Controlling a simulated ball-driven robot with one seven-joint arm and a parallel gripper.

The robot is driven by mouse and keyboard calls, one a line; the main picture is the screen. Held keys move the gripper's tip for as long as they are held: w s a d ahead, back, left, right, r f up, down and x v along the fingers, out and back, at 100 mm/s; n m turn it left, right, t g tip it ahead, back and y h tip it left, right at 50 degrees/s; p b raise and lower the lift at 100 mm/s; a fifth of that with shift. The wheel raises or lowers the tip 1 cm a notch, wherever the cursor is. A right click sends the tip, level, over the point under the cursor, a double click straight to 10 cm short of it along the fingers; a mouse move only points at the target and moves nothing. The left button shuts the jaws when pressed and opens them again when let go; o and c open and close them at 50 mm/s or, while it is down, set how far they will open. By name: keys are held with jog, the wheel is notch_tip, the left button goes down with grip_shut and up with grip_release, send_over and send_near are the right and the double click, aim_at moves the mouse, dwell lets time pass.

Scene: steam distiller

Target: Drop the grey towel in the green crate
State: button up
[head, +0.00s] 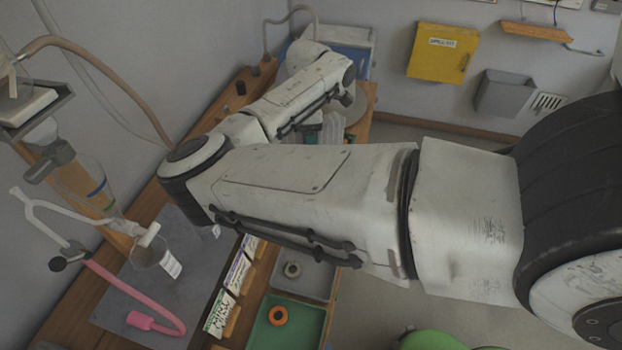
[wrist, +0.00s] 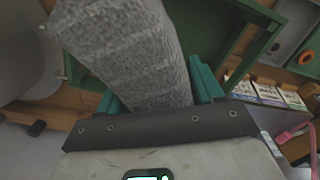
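The grey towel (wrist: 130,50) is a rough, ribbed roll between the two teal fingers of my gripper (wrist: 158,92) in the wrist view. My gripper is shut on it, and the towel extends away from the fingers. The green crate (wrist: 256,44) lies beyond and below the towel, with its rim showing on both sides. The towel covers part of the crate, and I cannot tell how high above it the towel hangs. In the head view my arm hides most of this area.
A clear beaker (head: 150,252) and a pink hose (head: 132,298) are on the grey mat at left. A yellow box (head: 441,52) and grey bin (head: 503,93) hang on the wall.

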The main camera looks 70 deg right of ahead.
jog(key=o, duration=0.5)
jog(key=shift+r, duration=0.1)
notch_tip(320, 180, up, 11)
jog(key=shift+f+b, duration=0.2)
jog(key=shift+b, duration=0.75)
